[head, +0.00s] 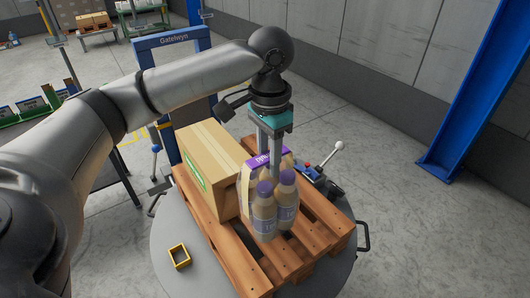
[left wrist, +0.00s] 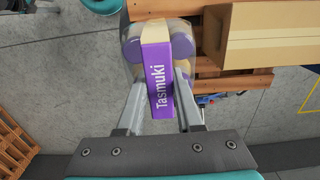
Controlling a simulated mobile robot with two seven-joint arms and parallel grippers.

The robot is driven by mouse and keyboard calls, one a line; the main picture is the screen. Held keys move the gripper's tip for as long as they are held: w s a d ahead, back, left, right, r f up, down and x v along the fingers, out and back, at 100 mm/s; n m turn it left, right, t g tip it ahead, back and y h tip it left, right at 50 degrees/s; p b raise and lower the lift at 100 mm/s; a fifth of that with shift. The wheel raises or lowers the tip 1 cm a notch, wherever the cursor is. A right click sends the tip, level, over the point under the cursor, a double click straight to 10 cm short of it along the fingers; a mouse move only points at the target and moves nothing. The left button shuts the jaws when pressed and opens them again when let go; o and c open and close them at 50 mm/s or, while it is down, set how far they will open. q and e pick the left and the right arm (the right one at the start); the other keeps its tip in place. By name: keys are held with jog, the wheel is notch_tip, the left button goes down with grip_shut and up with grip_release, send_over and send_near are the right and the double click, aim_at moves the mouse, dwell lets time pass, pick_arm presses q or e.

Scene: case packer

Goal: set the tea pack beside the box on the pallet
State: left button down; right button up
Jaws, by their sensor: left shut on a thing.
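The tea pack (head: 265,212) is a group of bottles with purple caps under a purple and cream band; the band (left wrist: 157,75) reads "Tasmuki" in the left wrist view. My left gripper (head: 270,158) points down and is shut on the band at the top of the pack. The pack hangs upright in front of the wooden pallet's slats (head: 314,232); I cannot tell whether its base touches them. The brown cardboard box (head: 205,165) stands on the pallet just left of the pack. It also shows at the upper right in the left wrist view (left wrist: 270,45). My right gripper is out of view.
The pallet rests on a round grey turntable (head: 178,225) with a yellow square frame (head: 179,257) on it. A lever control (head: 322,160) stands behind the pallet at right. A blue Gatelwyn frame (head: 180,38) stands behind the box. Front pallet slats are bare.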

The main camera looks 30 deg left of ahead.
pick_arm(q)
notch_tip(320, 180, down, 15)
jog(key=shift+w+f+b, duration=0.1)
jog(key=shift+w+b, duration=0.05)
jog(key=shift+b, duration=0.15)
dwell(0.5)
jog(key=c, duration=0.6)
grip_release()
jog(key=shift+f, duration=0.2)
jog(key=shift+o, duration=0.2)
jog(key=shift+r, duration=0.15)
notch_tip(320, 180, up, 12)
